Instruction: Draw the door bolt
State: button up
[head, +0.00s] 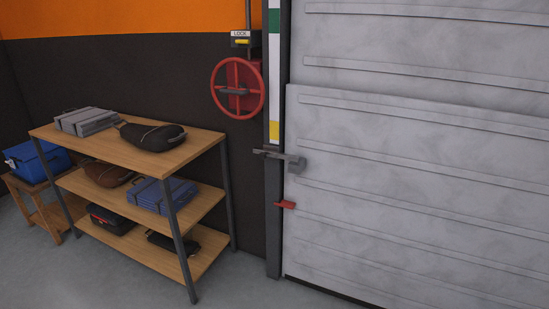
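A grey metal piece that looks like the door bolt (296,163) sits at the left edge of the large pale grey panelled door (410,185). It reaches left across the dark door post (273,220). I cannot tell how far it is engaged. A small red lever or tab (286,205) is just below it, at the same door edge. My gripper is not in view.
A red handwheel (237,88) hangs on the wall left of the post, under a "LOCK" label (240,34). A wooden shelf unit (110,148) with bags and cases stands at left. A blue box (38,162) sits on a small stand. Floor before the door looks clear.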

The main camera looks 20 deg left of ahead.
aim_at(262, 153)
jog(key=z, duration=0.45)
jog(key=k, duration=0.15)
jog(key=u, duration=3)
jog(key=i, duration=1.35)
jog(key=u, duration=0.35)
